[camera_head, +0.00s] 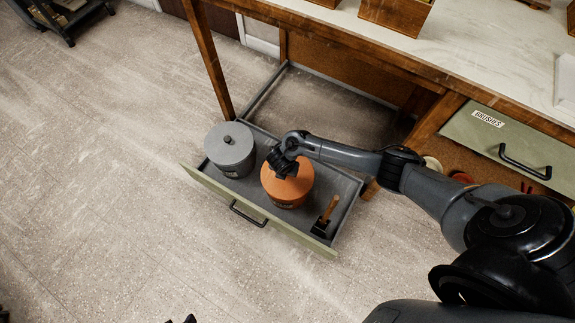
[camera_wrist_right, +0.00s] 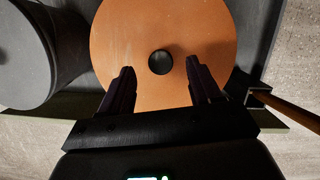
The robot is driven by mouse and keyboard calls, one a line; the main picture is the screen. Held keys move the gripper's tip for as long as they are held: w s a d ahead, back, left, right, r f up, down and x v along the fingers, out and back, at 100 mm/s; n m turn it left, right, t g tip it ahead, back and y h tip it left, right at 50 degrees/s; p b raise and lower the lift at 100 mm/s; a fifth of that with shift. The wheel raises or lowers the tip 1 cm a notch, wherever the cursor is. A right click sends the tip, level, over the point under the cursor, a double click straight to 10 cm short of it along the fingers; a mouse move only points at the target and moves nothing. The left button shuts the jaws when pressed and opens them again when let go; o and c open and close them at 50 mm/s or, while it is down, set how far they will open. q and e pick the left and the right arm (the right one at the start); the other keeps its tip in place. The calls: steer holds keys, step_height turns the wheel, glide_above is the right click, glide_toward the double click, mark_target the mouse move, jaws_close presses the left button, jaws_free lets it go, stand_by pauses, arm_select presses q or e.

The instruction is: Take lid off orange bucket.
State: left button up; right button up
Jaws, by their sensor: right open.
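The orange bucket (camera_head: 288,192) stands upright in the open drawer, with its round orange lid (camera_wrist_right: 160,25) on top. The lid has a small black knob (camera_wrist_right: 160,62) in its middle. My right gripper (camera_head: 282,168) is over the lid and hides the knob in the head view. In the right wrist view its fingers (camera_wrist_right: 160,75) are open, with the knob between their tips and apart from both. I cannot tell how far the tips are above the lid. Only small dark tips, perhaps of my left gripper (camera_head: 183,320), show at the bottom edge of the head view.
A grey lidded bucket (camera_head: 230,146) stands close on the left in the same drawer (camera_head: 262,219). A brush with a wooden handle (camera_head: 329,212) is on the right. The table (camera_head: 470,45) and a drawer labelled BRUSHES (camera_head: 510,141) lie behind and right.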

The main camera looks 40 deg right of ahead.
steer(key=b+x, duration=0.1)
steer(key=x, duration=0.1)
steer(key=shift+d+f, duration=0.15)
steer(key=shift+f, duration=0.2)
arm_select(q)
step_height(320, 180, down, 2)
steer(key=shift+a+f, duration=0.1)
arm_select(e)
steer(key=shift+r, duration=0.1)
steer(key=shift+c, duration=0.3)
jaws_close()
steer(key=shift+r, duration=0.1)
